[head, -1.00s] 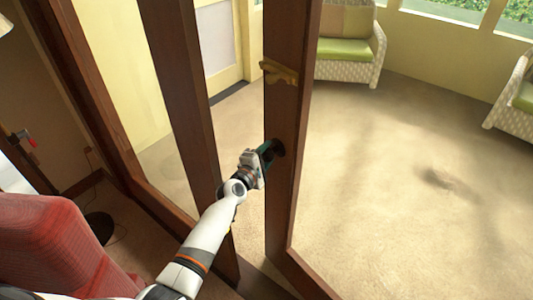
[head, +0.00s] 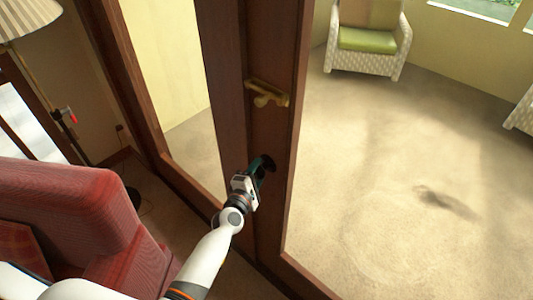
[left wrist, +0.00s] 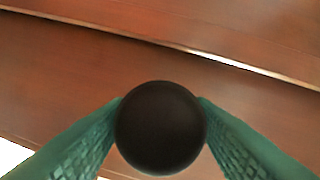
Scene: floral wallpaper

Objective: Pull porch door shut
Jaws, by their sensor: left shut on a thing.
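The porch door (head: 295,130) is a brown wooden frame with a large glass pane. Its edge stile now stands against the neighbouring dark wooden post (head: 222,80) in the head view. A thin light gap (left wrist: 225,60) shows between two wooden faces in the left wrist view. A brass lever handle (head: 265,93) sits on the stile above my gripper. My left gripper (head: 262,172) is shut on a round dark knob (left wrist: 160,127), with a green finger on each side of it. My right gripper is not in view.
A red upholstered chair (head: 75,215) stands close to my left arm at the lower left. A floor lamp (head: 28,18) is behind it. Beyond the glass, a wicker chair with a green cushion (head: 370,40) stands on open carpet (head: 390,180).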

